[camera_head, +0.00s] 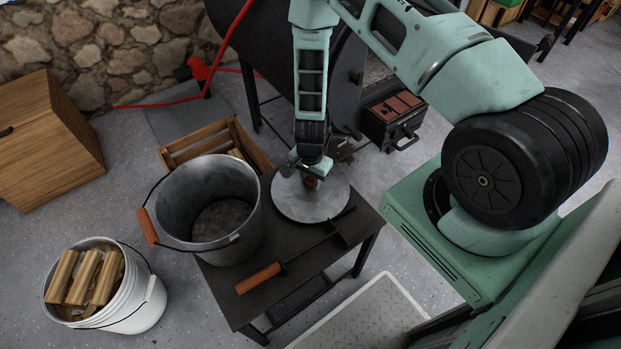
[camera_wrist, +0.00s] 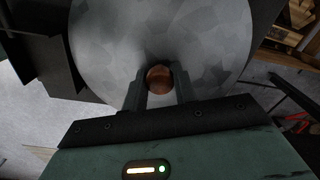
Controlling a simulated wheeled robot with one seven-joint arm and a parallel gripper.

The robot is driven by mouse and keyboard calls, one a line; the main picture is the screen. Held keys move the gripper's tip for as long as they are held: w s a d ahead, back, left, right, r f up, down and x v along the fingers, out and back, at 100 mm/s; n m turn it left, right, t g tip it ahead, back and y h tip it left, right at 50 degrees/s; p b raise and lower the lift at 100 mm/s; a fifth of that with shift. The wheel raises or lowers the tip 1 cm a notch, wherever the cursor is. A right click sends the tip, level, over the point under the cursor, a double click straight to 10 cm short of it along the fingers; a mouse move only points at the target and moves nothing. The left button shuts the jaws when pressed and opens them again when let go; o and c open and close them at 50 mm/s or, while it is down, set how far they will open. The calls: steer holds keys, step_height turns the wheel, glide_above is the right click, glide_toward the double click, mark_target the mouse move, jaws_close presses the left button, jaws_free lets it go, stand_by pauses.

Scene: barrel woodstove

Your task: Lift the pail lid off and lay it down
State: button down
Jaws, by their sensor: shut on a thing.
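The pail lid (camera_head: 327,204) is a round grey galvanized disc with a brown knob (camera_head: 311,182). It is over the right part of the dark table (camera_head: 232,296), beside the pail; I cannot tell whether it rests on the top or hangs just above it. The metal pail (camera_head: 172,206) stands open and looks empty on the table's left part. My gripper (camera_head: 309,176) points down and is shut on the lid's knob. In the wrist view both fingers clasp the knob (camera_wrist: 159,80), and the lid (camera_wrist: 205,35) fills the upper middle.
A shovel with an orange-brown handle (camera_head: 258,278) lies along the table's front. A white bucket of split wood (camera_head: 141,309) stands on the floor at left. A wooden crate (camera_head: 183,152) is behind the pail, and the dark barrel stove (camera_head: 253,38) is behind the table.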

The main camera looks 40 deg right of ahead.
steer(key=shift+f+b, duration=0.45)
steer(key=shift+f, duration=0.25)
steer(key=c, duration=1)
jaws_free()
steer(key=shift+c, duration=0.2)
step_height(320, 180, up, 18)
steer(key=p, duration=0.1)
steer(key=shift+f+p, duration=0.25)
steer(key=shift+p, duration=0.05)
steer(key=shift+a+r, duration=0.1)
